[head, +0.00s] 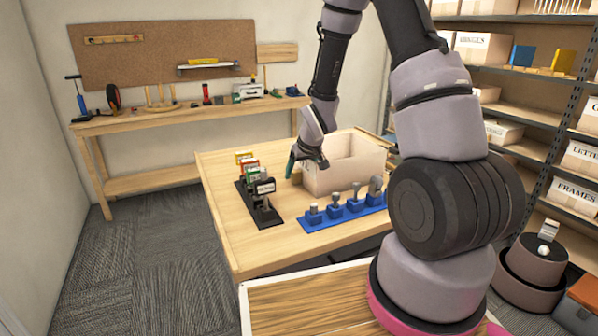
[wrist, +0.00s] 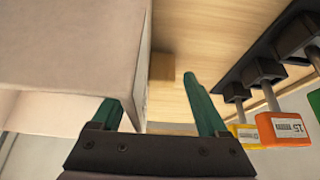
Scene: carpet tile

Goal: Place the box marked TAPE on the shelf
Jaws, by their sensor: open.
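A cream open-topped box (head: 345,168) stands on the wooden table (head: 235,163); no marking is readable on its visible sides, so I cannot tell whether it is the TAPE box. My gripper (head: 300,158) is low over the table at the box's left side. In the wrist view, the box wall (wrist: 70,50) fills the left, and my open green fingers (wrist: 152,92) are near its edge. The left finger overlaps the wall in the picture; contact is unclear. The shelf (head: 522,83) stands at the right, partly behind my arm.
A black stand with coloured stamps (head: 262,207) and a blue rack with grey-topped pieces (head: 337,210) stand close to the box. Shelf boxes read LETTERS (head: 583,158) and FRAMES (head: 575,193). A workbench (head: 180,117) lines the back wall. Carpet at left is clear.

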